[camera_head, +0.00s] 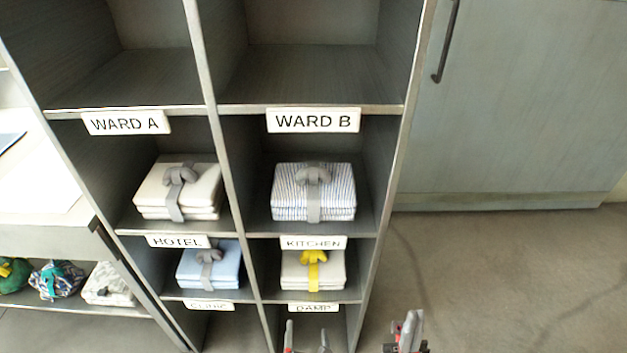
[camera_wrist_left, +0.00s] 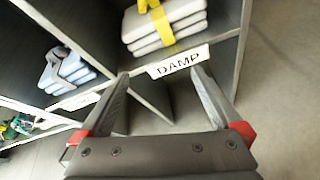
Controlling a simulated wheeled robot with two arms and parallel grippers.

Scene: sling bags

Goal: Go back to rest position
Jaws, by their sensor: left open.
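My left gripper (camera_head: 307,342) is low in front of the shelf unit, at the bottom edge of the head view. In the left wrist view its two fingers (camera_wrist_left: 160,78) are spread with nothing between them, in front of the DAMP label (camera_wrist_left: 178,62). My right gripper (camera_head: 405,335) is further right, over the floor beside the shelf unit. Only its tip shows, and I cannot tell whether it is open or shut. The grey shelf unit (camera_head: 230,190) holds strapped cloth bundles: white (camera_head: 155,190), striped (camera_head: 290,185), light blue (camera_head: 190,265) and beige with a yellow strap (camera_head: 298,270).
Two upper compartments are empty. Labels include WARD A (camera_head: 125,122), WARD B (camera_head: 313,120), HOTEL (camera_head: 178,241) and KITCHEN (camera_head: 313,242). A grey cabinet (camera_head: 520,110) stands at right. Floor (camera_head: 500,280) below it is clear. Several bundles (camera_head: 55,281) lie on a low shelf at left.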

